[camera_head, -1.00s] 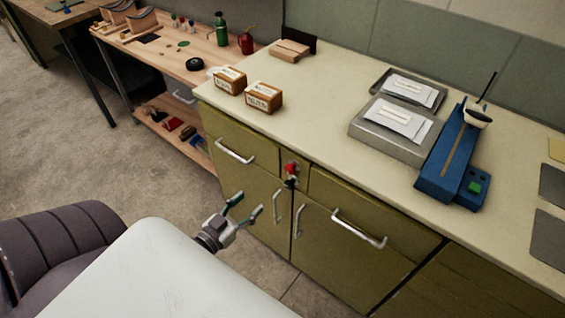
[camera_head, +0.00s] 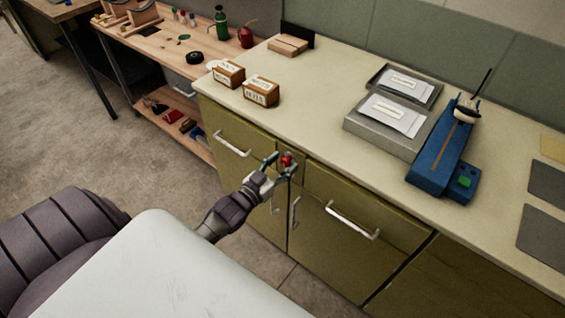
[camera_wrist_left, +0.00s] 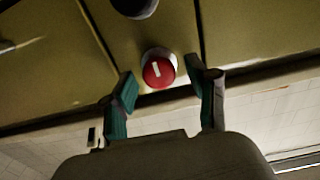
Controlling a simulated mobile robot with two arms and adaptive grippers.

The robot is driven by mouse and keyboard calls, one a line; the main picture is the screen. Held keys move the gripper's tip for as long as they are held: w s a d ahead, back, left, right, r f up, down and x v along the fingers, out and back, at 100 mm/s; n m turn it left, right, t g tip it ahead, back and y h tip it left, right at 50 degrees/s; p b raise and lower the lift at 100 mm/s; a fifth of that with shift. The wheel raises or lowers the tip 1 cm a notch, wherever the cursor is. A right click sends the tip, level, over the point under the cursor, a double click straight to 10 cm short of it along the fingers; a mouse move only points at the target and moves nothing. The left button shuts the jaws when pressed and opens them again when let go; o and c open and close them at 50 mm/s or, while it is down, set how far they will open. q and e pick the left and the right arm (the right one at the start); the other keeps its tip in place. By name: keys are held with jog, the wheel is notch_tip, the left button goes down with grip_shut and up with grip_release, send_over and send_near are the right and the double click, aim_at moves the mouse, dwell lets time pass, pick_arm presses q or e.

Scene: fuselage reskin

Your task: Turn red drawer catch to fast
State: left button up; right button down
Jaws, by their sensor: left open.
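The red drawer catch (camera_head: 286,160) is a round red knob on the olive cabinet front, between the two drawers. In the left wrist view the red catch (camera_wrist_left: 158,70) shows a short white mark on its face. My left gripper (camera_head: 281,161) is open, with its fingers reaching up to either side of the catch. In the left wrist view the teal-padded fingers of my left gripper (camera_wrist_left: 165,92) lie left and right of the knob, with gaps visible, so they do not look closed on it. My right gripper is not in view.
A dark round knob (camera_wrist_left: 134,4) sits near the red one. Drawer handles (camera_head: 232,145) (camera_head: 352,221) stick out on both sides. The cream counter (camera_head: 310,110) above holds boxes (camera_head: 261,91), grey trays (camera_head: 385,127) and a blue device (camera_head: 440,155).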

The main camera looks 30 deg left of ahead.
pick_arm(q)
jog(key=shift+w, duration=0.1)
jog(key=shift+c, duration=0.5)
grip_shut()
